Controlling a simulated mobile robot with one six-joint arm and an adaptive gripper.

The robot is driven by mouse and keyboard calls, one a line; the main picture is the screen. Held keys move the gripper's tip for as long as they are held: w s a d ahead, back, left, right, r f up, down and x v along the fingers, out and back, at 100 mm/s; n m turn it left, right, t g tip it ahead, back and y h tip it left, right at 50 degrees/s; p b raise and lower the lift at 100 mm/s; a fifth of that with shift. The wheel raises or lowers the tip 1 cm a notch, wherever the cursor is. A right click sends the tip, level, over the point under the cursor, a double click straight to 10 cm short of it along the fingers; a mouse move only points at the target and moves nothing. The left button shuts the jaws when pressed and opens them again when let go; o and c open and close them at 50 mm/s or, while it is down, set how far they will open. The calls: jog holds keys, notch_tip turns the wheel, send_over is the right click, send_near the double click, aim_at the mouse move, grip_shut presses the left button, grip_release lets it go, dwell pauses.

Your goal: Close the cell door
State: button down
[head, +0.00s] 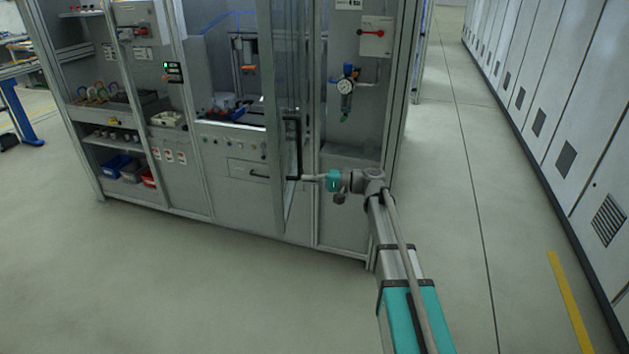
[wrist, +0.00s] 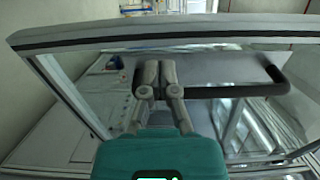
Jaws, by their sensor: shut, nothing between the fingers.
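The cell door (head: 287,212) is a tall, framed, clear panel in the head view. It stands open, swung out from the cell front and seen nearly edge-on. Its black bar handle (head: 298,135) is upright on the panel. In the wrist view the door's frame (wrist: 200,34) crosses the top, and the handle (wrist: 240,91) runs across the middle. My gripper (head: 300,178) is at the handle's lower end. In the wrist view my gripper (wrist: 157,68) has its fingers together, overlapping one end of the handle and not clasping it. Whether they touch it is unclear.
The cell (head: 230,150) has an opening with a machine inside, left of the door. A pressure gauge unit (head: 346,88) and a red-handled switch box (head: 376,36) are on the right panel. Shelves with bins (head: 117,165) stand left. Grey cabinets (head: 560,100) line the right. Front floor is clear.

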aim_at(281, 179)
jog(key=shift+w+a, duration=0.2)
jog(key=shift+a, duration=1.2)
jog(key=shift+w+a, duration=0.15)
jog(key=shift+a, duration=1.25)
